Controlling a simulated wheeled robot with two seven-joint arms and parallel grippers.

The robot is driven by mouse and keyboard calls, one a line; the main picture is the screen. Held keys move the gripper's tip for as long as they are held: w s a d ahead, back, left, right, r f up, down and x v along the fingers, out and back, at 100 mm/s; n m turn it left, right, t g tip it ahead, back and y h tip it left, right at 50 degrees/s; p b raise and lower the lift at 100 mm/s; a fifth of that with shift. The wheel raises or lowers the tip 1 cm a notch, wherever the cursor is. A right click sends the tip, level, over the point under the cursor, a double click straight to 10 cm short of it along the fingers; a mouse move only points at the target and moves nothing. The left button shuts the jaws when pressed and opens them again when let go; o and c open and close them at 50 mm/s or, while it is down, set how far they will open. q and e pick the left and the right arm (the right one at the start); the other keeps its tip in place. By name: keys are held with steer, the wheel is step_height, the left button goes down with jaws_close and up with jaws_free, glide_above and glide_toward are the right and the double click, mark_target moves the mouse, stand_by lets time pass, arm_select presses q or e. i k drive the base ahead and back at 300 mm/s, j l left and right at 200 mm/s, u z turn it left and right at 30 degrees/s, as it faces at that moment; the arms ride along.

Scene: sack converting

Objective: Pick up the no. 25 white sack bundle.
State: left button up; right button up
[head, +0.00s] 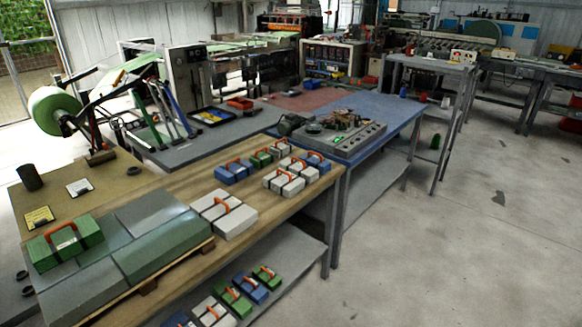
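Several white sack bundles with orange straps or handles are in the head view, and I cannot read a number on any of them. The largest-looking white bundle (235,221) lies on the wooden-topped table (262,211), just right of a grey-green stack. Another white bundle (291,187) lies farther back, and a third white bundle (308,174) lies just behind it. Neither of my grippers is in view.
Blue bundles (228,175) and green bundles (90,232) lie among the white ones. The grey-green stack (165,250) on a pallet fills the table's near left. A grey device (345,138) stands on the blue table behind. The concrete floor (450,250) at right is clear.

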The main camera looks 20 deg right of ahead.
mark_target(297, 166)
steer(key=i+l, duration=0.15)
steer(key=l, duration=0.2)
steer(key=i+l, duration=0.15)
steer(key=l, duration=0.2)
steer(key=i+l, duration=0.1)
steer(key=l, duration=0.3)
steer(key=i+l, duration=0.15)
steer(key=l, duration=0.2)
steer(key=i+l, duration=0.15)
steer(key=l, duration=0.2)
